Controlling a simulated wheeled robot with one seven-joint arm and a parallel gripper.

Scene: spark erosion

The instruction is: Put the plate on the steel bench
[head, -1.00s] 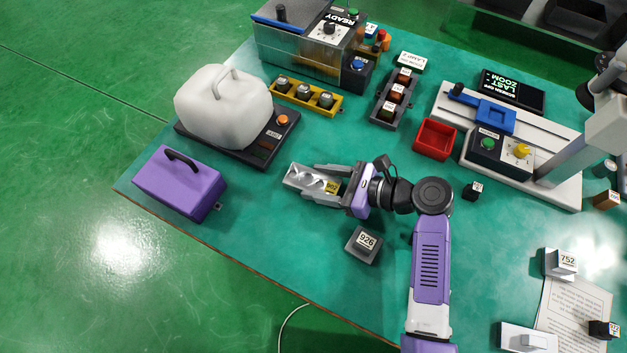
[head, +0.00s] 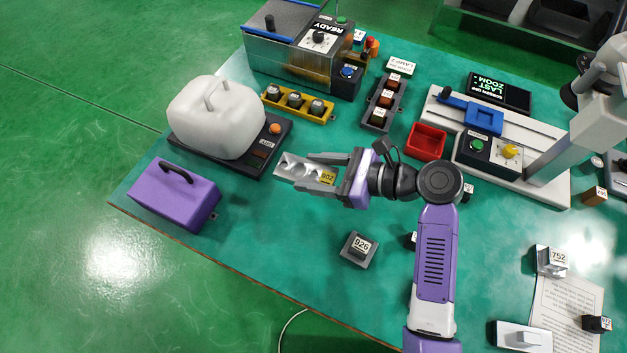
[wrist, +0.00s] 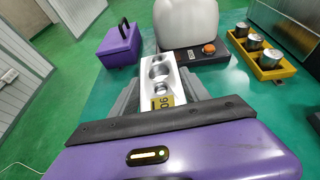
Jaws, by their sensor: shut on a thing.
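The plate (head: 294,168) is a silver metal piece with round recesses and a yellow label that appears to read 902. My gripper (head: 322,173) is shut on it, with one finger along each long side, and holds it above the green-topped table (head: 255,228). In the wrist view the plate (wrist: 157,66) points away from my gripper (wrist: 158,95), its label nearest the palm. I cannot pick out a steel bench for certain in either view.
A white jug (head: 215,117) on a black base and a purple case (head: 174,195) stand left of the plate. A yellow holder (head: 296,102) and red tray (head: 427,141) lie beyond. Block 926 (head: 358,250) sits nearer. A dark structure (head: 540,30) stands at the top right.

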